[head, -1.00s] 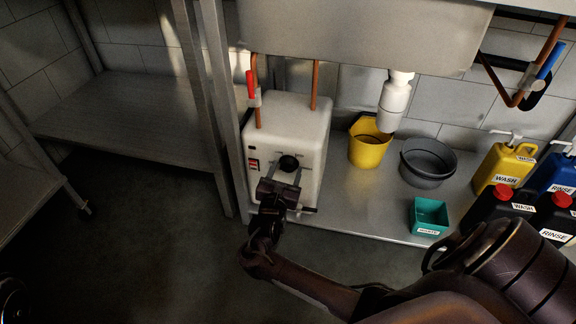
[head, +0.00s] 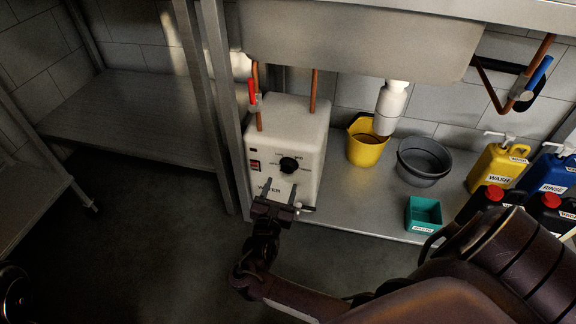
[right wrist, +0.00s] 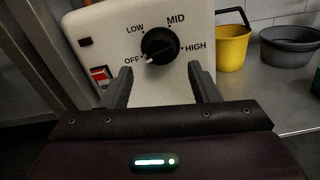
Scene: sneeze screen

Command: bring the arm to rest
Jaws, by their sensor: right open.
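My right gripper (head: 281,190) is open and empty in front of the white water heater box (head: 312,128), just below its black dial. In the right wrist view, my right gripper's two fingers (right wrist: 158,85) stand apart below and to either side of the black dial (right wrist: 160,46). The dial's white pointer is turned toward OFF; LOW, MID and HIGH are printed around it. The dial is not between closed fingers. My right arm (head: 300,298) comes in from the lower right. My left gripper is not in view.
A steel shelf (head: 345,215) under the sink (head: 355,40) holds a yellow bucket (head: 366,150), a grey basin (head: 424,165), a teal bin (head: 423,214) and several wash and rinse jugs (head: 497,168). Copper pipes rise from the heater. Floor space (head: 150,240) is clear at left.

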